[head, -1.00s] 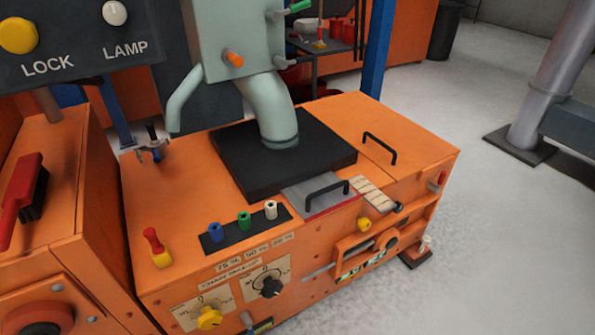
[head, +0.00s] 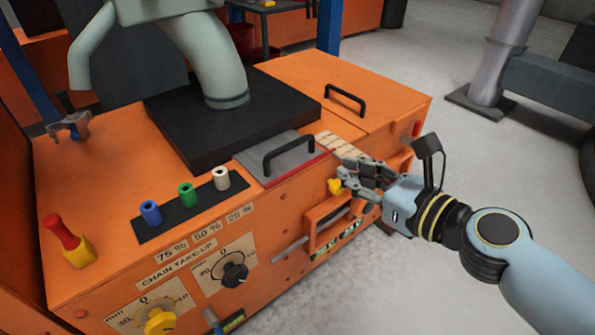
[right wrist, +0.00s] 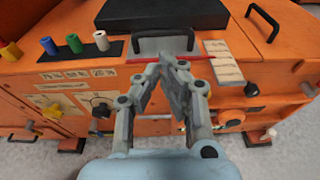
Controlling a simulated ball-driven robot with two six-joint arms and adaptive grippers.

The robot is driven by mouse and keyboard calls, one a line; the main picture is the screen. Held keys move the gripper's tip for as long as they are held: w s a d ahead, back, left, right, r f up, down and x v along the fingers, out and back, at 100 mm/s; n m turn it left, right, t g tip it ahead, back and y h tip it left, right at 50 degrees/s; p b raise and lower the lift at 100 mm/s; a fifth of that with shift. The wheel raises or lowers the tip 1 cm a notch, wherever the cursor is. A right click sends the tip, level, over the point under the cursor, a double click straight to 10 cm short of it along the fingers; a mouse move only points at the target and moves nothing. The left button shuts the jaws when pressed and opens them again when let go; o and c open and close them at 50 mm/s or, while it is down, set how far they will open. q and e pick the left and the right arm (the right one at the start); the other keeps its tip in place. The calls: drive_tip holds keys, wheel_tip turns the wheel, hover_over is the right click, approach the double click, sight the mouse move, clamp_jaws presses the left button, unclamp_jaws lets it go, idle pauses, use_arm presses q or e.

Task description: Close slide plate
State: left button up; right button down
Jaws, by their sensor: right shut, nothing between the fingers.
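The slide plate (head: 272,163) is a grey metal plate with a red front edge and a black bar handle (head: 288,152). It lies on top of the orange machine, at the front of the black block, and part of it shows in front of that block. The plate also shows in the right wrist view (right wrist: 150,46), beyond my fingertips. My right gripper (head: 345,172) is shut and empty, at the machine's front edge, right of the plate handle and apart from it. In the right wrist view its fingertips (right wrist: 172,58) come together just below the handle. My left gripper is out of view.
A black block (head: 220,130) with a grey chute (head: 215,70) stands behind the plate. Blue, green and white pegs (head: 187,195) stand to the left. A second black handle (head: 345,98) sits on the lid at right. A yellow knob (head: 334,186) is close to my right gripper.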

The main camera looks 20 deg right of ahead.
drive_tip(key=f, duration=0.1)
drive_tip(key=b, duration=0.2)
approach(288, 148)
drive_tip(key=w, duration=0.1)
drive_tip(key=x, duration=0.2)
drive_tip(key=b+x, duration=0.1)
drive_tip(key=x, duration=0.2)
drive_tip(key=shift+w+a+f, duration=0.2)
drive_tip(key=shift+a+f, duration=0.05)
drive_tip(key=shift+f, duration=0.15)
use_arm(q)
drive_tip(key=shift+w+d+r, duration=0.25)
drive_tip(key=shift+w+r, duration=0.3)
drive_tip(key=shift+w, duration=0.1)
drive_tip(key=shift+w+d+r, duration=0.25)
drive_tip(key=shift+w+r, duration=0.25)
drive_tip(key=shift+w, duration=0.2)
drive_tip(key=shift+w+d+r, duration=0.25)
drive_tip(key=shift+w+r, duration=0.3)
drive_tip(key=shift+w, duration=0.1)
use_arm(e)
drive_tip(key=shift+w+a, duration=0.15)
drive_tip(key=shift+w, duration=0.2)
